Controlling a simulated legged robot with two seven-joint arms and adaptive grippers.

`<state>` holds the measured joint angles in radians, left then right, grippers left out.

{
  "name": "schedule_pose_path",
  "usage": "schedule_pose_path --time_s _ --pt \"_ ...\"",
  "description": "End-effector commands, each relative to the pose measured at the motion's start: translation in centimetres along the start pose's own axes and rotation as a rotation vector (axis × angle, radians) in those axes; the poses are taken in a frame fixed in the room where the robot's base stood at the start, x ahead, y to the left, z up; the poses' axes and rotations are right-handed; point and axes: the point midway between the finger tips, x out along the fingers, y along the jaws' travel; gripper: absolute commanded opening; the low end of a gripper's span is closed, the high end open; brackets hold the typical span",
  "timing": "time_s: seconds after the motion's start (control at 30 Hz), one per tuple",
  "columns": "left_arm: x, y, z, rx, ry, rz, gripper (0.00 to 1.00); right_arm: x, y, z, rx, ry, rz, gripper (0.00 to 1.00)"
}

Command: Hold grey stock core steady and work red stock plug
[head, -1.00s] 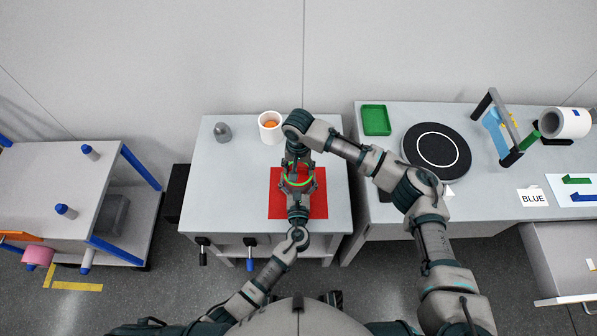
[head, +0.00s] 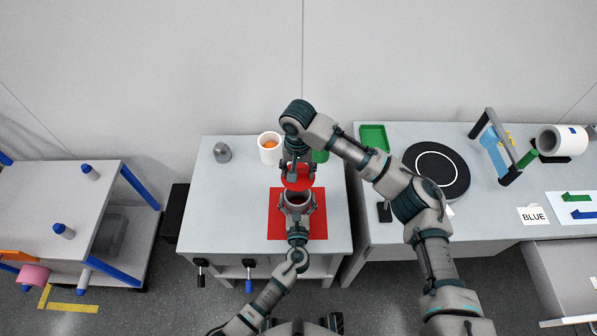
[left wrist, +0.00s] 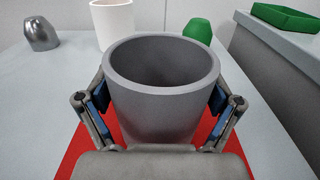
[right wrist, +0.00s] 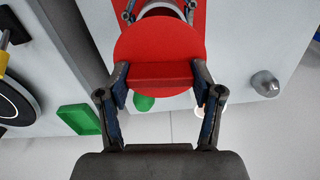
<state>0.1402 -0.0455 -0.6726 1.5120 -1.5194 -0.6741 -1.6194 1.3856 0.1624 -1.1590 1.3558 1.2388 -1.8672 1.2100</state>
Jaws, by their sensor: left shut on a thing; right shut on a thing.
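The grey stock core (head: 298,196) stands upright over a red mat (head: 275,228), its open mouth facing up and showing a bare inside in the left wrist view (left wrist: 160,100). My left gripper (head: 297,207) is shut around its outer wall, one blue-padded finger on each side. The red stock plug (head: 297,184) is a disc with a raised bar, seen clearly in the right wrist view (right wrist: 160,45). My right gripper (head: 297,170) is shut on that bar. The plug is clear of the core, raised above it and towards the back. The plug's underside is hidden.
A white cup (head: 269,149) with something orange inside, a metal cone-like piece (head: 222,152) and a green piece (head: 320,156) stand behind the mat. A green tray (head: 373,138) and a black disc (head: 437,170) are on the right bench. The table's left side is clear.

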Motion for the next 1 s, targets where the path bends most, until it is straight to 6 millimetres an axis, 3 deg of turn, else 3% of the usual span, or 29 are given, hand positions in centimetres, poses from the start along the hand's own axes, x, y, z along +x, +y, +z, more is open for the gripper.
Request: schedule_pose_path --time_s 0.47,1.0 --pt "-0.8 0.0 -0.1 0.001 0.002 0.000 1.00 0.0 0.0 0.1 0.000 0.001 -0.001 0.34" --pt "-10.9 0.1 -0.4 0.003 0.007 0.000 1.00 0.0 0.0 0.0 0.000 0.001 0.000 0.34"
